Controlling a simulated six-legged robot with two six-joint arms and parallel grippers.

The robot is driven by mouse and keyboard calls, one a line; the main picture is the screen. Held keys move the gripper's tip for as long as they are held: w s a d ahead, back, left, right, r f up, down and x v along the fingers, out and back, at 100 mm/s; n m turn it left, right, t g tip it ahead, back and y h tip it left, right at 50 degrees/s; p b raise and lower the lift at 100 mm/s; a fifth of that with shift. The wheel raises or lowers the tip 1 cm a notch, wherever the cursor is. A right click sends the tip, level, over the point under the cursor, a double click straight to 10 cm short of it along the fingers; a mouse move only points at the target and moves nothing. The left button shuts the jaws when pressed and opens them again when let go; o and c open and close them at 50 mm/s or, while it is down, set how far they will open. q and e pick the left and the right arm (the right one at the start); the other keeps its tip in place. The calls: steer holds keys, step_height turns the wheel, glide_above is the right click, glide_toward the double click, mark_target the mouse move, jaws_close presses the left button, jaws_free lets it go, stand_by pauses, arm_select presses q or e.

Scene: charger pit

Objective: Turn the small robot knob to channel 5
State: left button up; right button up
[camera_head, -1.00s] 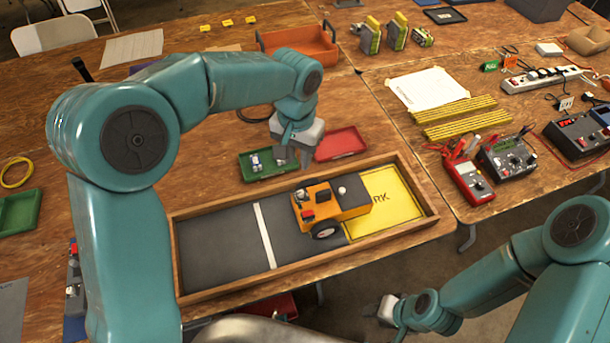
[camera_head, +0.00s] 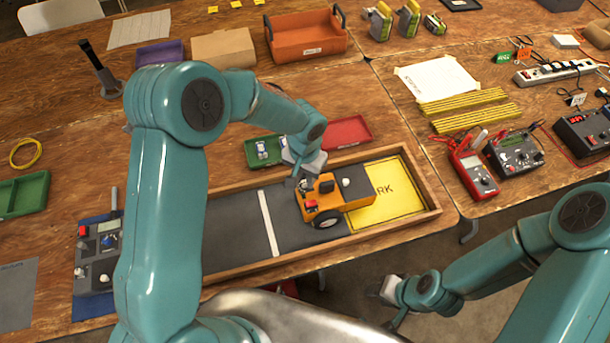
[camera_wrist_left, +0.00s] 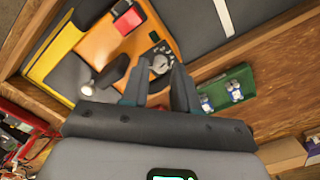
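The small orange robot (camera_head: 345,198) stands in a wooden-framed pit, partly on the yellow PARK area (camera_head: 391,204). In the left wrist view its orange deck (camera_wrist_left: 105,45) carries a round grey knob (camera_wrist_left: 160,63) on a dark marked dial. The channel marks are too small to read. My left gripper (camera_head: 297,181) is low at the robot's left end. In the left wrist view its two fingers (camera_wrist_left: 159,75) are apart, with the knob showing just beyond and between the tips; I cannot tell whether they touch it. My right gripper (camera_head: 386,288) hangs low beyond the table's front edge, its fingers unclear.
A green tray (camera_head: 262,151) with small parts and a red tray (camera_head: 346,133) lie behind the pit. A grey control box (camera_head: 96,262) is at left. Meters (camera_head: 474,170) stand at right. The dark pit floor (camera_head: 232,232) left of the small robot is clear.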

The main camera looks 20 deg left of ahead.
mark_target(305, 184)
arm_select(q)
steer(key=shift+f, duration=0.55)
steer(key=shift+w+f, duration=0.2)
steer(key=shift+f, duration=0.35)
steer(key=shift+s, duration=0.1)
steer(key=shift+c, duration=0.5)
jaws_close()
